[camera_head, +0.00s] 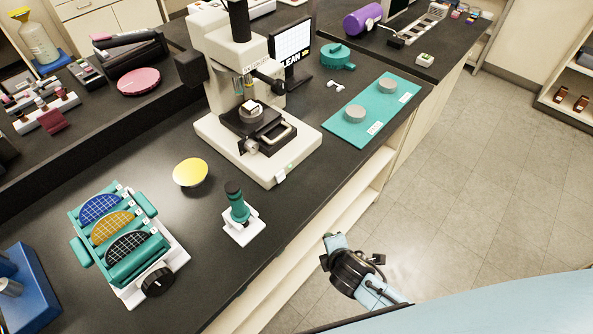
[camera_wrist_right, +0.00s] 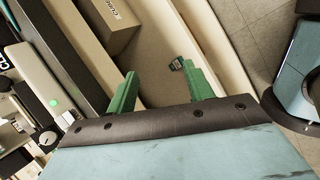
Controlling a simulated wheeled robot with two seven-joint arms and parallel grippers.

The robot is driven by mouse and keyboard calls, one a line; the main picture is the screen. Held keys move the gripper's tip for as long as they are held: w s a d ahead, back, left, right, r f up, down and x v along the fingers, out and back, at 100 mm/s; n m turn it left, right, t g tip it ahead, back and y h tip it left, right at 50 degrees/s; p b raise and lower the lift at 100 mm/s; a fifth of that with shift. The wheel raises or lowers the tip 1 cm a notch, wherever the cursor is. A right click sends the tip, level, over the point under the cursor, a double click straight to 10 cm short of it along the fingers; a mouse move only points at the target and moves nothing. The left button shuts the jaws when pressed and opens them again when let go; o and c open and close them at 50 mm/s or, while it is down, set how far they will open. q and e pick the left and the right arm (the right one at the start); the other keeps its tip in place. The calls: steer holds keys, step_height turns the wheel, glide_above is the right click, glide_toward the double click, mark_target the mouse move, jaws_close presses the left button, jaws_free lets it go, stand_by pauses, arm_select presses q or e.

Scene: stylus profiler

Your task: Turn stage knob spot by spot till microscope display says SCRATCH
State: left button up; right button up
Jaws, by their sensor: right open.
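The white microscope (camera_head: 243,60) stands on the black bench with a small pale sample on its dark stage (camera_head: 262,124). The stage knob (camera_head: 251,147) is a small grey round part at the stage's front left. The display (camera_head: 291,45) behind the microscope is partly covered; its visible letters read "LEAN". My right gripper (camera_head: 334,246) is beyond the bench's front edge, well away from the knob. In the right wrist view, its green fingers (camera_wrist_right: 162,92) are apart with nothing between them. My left gripper is out of view.
A yellow disc (camera_head: 190,172), a teal-and-white stand (camera_head: 239,214) and a wafer rack (camera_head: 124,236) are left of the microscope. A teal mat (camera_head: 372,112) with two grey cylinders lies to its right. Open shelves (camera_head: 322,222) run below the bench edge.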

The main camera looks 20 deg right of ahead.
steer(key=s+d+f+m+g+y+b, duration=0.1)
steer(key=s+d+f+m+g+b, duration=0.35)
steer(key=s+f, duration=0.8)
steer(key=s+d+f+m+g+b, duration=0.1)
steer(key=s+f+m+b, duration=0.4)
steer(key=s+f+m, duration=0.8)
steer(key=w+a+r+n+t+p, duration=0.1)
steer(key=w+r+p, duration=0.2)
steer(key=w+r, duration=0.65)
steer(key=w+a+r+t+p, duration=0.15)
steer(key=w+r+p, duration=0.25)
steer(key=r, duration=1)
steer(key=w+a+r+n+t+p, duration=0.1)
steer(key=w+r+p, duration=0.2)
steer(key=w+r, duration=0.65)
steer(key=n+t+y+b, duration=0.1)
steer(key=n+t+y, duration=0.3)
steer(key=n+t, duration=0.55)
glide_toward(253, 148)
steer(key=shift+n+g, duration=0.25)
steer(key=shift+n, duration=0.15)
steer(key=x, duration=0.8)
steer(key=shift+w+a, duration=0.1)
steer(key=shift+w, duration=0.35)
